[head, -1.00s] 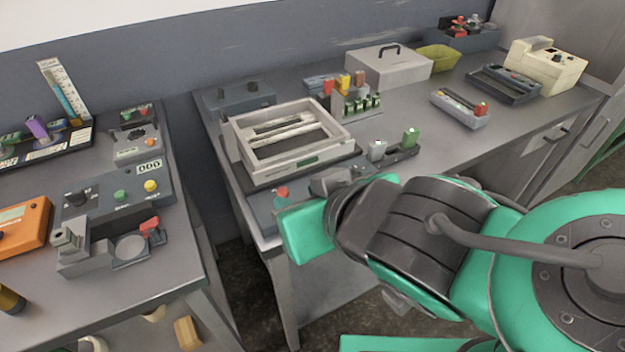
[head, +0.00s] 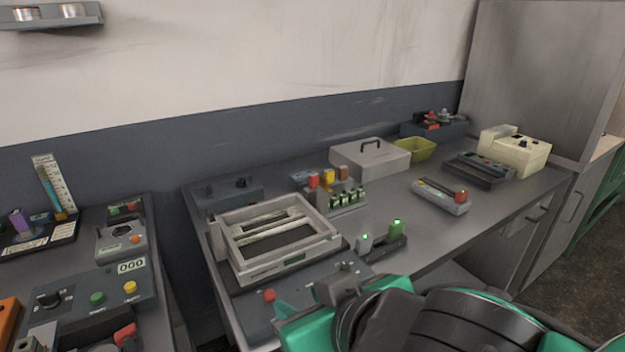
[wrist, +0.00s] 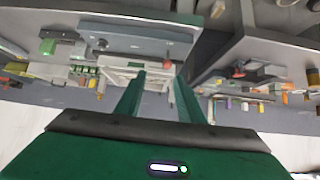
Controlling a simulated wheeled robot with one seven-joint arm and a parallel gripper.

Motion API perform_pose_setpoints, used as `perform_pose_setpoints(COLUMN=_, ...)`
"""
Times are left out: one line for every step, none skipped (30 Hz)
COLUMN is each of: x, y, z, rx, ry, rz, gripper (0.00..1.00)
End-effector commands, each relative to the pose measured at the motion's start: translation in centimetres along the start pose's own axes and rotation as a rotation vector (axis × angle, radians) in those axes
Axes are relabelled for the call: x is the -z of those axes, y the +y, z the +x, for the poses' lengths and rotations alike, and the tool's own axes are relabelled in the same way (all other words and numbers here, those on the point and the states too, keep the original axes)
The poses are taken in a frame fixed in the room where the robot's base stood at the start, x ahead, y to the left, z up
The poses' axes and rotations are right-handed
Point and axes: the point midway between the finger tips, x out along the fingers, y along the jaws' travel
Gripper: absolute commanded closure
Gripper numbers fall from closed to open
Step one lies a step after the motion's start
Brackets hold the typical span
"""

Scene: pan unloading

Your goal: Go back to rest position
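My gripper (wrist: 160,76) shows in the wrist view with its two green fingers apart and nothing between them. The wrist view appears upside down. The pale open frame device (wrist: 118,72) lies beyond the fingertips there. The same pale frame device (head: 240,268) sits on the right bench (head: 460,232), apart from the fingers.
Along the right bench stand a grey lidded box (head: 370,160), a yellow-green bin (head: 415,150), a cream machine (head: 520,155) and a small block with green lights (head: 383,240). The left bench holds a control box (head: 95,290). A narrow gap separates the benches.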

Motion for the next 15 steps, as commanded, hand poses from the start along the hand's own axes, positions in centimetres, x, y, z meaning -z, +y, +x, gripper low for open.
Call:
perform_pose_setpoints(x=0.2, y=1.6, z=0.4, rx=-0.029, ry=-0.016, rz=0.024, gripper=0.65)
perform_pose_setpoints(x=0.3, y=2.9, z=0.6, rx=-0.051, ry=-0.029, rz=0.04, gripper=0.65)
perform_pose_setpoints(x=0.3, y=4.8, z=0.9, rx=-0.085, ry=-0.051, rz=0.068, gripper=0.65)
perform_pose_setpoints(x=0.3, y=6.5, z=1.1, rx=-0.114, ry=-0.071, rz=0.091, gripper=0.65)
perform_pose_setpoints(x=0.2, y=8.4, z=1.3, rx=-0.145, ry=-0.093, rz=0.117, gripper=0.65)
perform_pose_setpoints(x=-0.1, y=11.0, z=1.4, rx=-0.188, ry=-0.126, rz=0.154, gripper=0.65)
perform_pose_setpoints(x=-0.5, y=13.0, z=1.4, rx=-0.219, ry=-0.152, rz=0.184, gripper=0.65)
perform_pose_setpoints(x=-0.9, y=14.9, z=1.3, rx=-0.25, ry=-0.181, rz=0.215, gripper=0.65)
perform_pose_setpoints(x=-1.7, y=17.5, z=1.1, rx=-0.288, ry=-0.22, rz=0.256, gripper=0.65)
perform_pose_setpoints(x=-2.4, y=19.3, z=0.8, rx=-0.314, ry=-0.251, rz=0.289, gripper=0.65)
perform_pose_setpoints(x=-3.1, y=21.1, z=0.5, rx=-0.34, ry=-0.282, rz=0.324, gripper=0.65)
perform_pose_setpoints(x=-4.3, y=23.4, z=-0.1, rx=-0.372, ry=-0.325, rz=0.371, gripper=0.65)
perform_pose_setpoints(x=-5.2, y=25.1, z=-0.6, rx=-0.395, ry=-0.359, rz=0.408, gripper=0.65)
perform_pose_setpoints(x=-6.3, y=26.6, z=-1.2, rx=-0.415, ry=-0.393, rz=0.447, gripper=0.65)
perform_pose_setpoints(x=-7.8, y=28.6, z=-2.1, rx=-0.439, ry=-0.44, rz=0.502, gripper=0.65)
